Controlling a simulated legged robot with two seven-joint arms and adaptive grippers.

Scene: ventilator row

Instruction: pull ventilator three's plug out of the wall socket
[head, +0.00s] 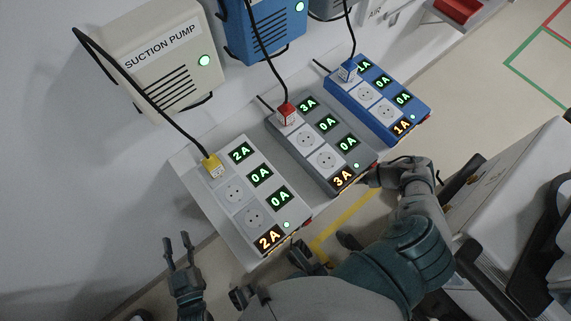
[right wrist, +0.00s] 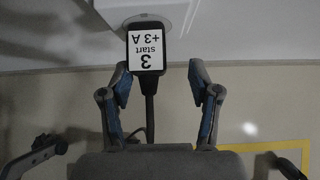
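Ventilator three's plug (right wrist: 147,48) is black, with a white label reading "3 start +3 A" upside down in the right wrist view. It sits at a pale round wall socket (right wrist: 150,14), and its dark cord hangs down. My right gripper (right wrist: 158,80) is open below and around the plug, one finger on each side. The left finger is close to the plug; the right finger is clearly apart. In the head view the plug, wall socket and right gripper's tips are hidden behind the power strips. My left gripper (head: 177,246) is open and empty at the lower left.
A shelf (head: 207,205) holds a white power strip (head: 226,212), a grey one (head: 303,148) and a blue one (head: 362,105), with yellow, red and blue plugs in them. A suction pump (head: 157,58) and blue device (head: 268,30) hang above. A white machine (head: 515,180) stands at right.

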